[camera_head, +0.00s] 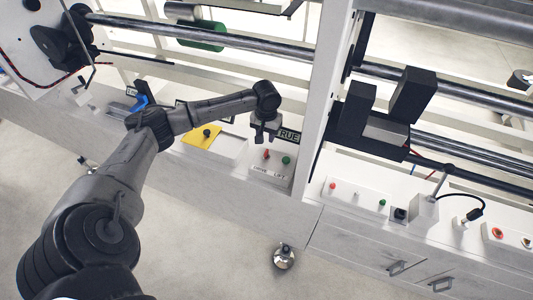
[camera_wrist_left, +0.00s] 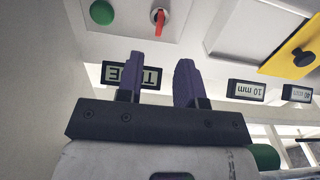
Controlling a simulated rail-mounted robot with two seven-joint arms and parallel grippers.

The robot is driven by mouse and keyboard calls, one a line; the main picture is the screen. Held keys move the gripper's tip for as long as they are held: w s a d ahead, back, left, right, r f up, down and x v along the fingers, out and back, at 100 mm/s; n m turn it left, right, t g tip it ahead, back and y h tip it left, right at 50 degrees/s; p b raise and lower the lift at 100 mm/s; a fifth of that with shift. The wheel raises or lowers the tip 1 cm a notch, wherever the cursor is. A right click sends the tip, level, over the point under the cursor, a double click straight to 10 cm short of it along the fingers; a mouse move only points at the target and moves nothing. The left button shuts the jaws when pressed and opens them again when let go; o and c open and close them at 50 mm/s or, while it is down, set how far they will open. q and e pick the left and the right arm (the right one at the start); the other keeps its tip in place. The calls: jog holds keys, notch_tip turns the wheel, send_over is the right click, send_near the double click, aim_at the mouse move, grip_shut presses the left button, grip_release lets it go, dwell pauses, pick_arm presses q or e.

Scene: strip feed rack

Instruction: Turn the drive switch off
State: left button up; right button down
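The drive switch appears to be the red-handled rotary switch (camera_head: 266,154) on a white control panel, above the left of two small, hard-to-read labels. In the left wrist view the red switch (camera_wrist_left: 158,18) is near the top, with its handle roughly upright in the picture. A green button (camera_head: 286,160) is beside it. My left gripper (camera_head: 262,139) hangs just behind the panel. In the left wrist view its two dark fingers (camera_wrist_left: 160,65) are apart with nothing between them, and the switch is beyond their tips, not touched. My right gripper is out of view.
A display reading TRUE (camera_head: 289,135) is close beside the left gripper; a finger partly covers it in the wrist view. A yellow plate with a black knob (camera_head: 206,133) is to the left. A white upright post (camera_head: 322,90) stands to the right. Long metal rollers (camera_head: 200,35) run behind.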

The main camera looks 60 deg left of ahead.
aim_at(266, 154)
pick_arm(q)
notch_tip(266, 154, down, 9)
jog(key=shift+r+b, duration=0.1)
jog(key=shift+b, duration=1.15)
grip_shut()
